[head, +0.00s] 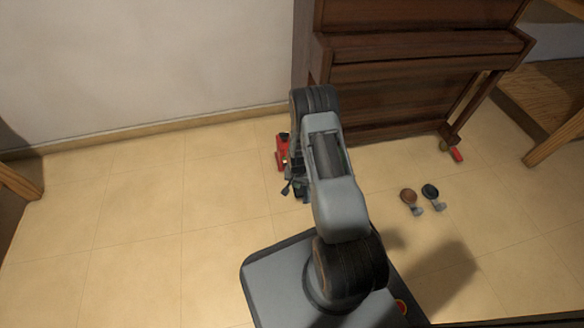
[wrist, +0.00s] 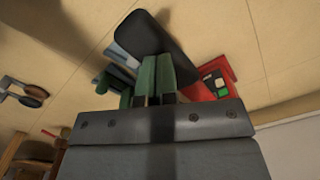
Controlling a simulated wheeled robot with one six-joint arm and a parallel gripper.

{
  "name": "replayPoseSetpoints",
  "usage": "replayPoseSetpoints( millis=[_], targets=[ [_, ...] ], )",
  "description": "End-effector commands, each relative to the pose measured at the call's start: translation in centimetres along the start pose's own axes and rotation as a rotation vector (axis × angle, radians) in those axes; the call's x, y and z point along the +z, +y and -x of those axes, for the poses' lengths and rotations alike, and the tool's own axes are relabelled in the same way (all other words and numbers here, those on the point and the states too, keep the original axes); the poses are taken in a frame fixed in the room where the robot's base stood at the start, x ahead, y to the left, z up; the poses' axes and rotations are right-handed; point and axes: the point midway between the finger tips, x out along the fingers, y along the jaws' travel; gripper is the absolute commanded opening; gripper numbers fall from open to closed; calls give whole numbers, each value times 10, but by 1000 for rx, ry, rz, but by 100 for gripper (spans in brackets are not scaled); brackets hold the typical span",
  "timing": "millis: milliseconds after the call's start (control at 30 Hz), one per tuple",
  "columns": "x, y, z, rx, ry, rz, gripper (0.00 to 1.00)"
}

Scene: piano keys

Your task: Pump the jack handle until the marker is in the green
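The red jack (head: 282,152) stands on the floor by the piano's left end, partly hidden by my arm. In the wrist view its red body (wrist: 228,70) shows at the right, with a small panel (wrist: 216,84) of green and pale patches; the marker's place on it is too small to tell. A black rounded bar (wrist: 150,38), apparently the jack handle, lies just beyond my fingertips. My gripper (wrist: 157,62) has its two green fingers close together, seemingly shut, with their tips at the bar's edge. I cannot tell whether they touch it. In the head view my arm hides the fingertips.
The brown piano (head: 410,90) stands against the wall behind the jack. Two small round caster-like pieces, one brown (head: 408,195) and one dark (head: 430,191), lie on the floor at right. A small red piece (head: 457,155) is by the piano's right leg. The left floor is clear.

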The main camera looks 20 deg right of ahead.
Motion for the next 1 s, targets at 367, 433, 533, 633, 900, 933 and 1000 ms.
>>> replayPoseSetpoints(
  millis=[367, 433, 533, 633, 900, 933, 1000],
  targets=[
    [-2, 0, -16, -3, 5, -1, 0],
    [-2, 0, -8, -3, 5, -1, 0],
    [-2, 0, 9, -3, 5, -2, 0],
    [-2, 0, 30, -3, 5, -2, 0],
    [0, 0, 70, 0, 0, -1, 0],
    [0, 0, 71, 1, -1, 0, 0],
    [0, 0, 70, 1, -1, 0, 0]
  ],
)
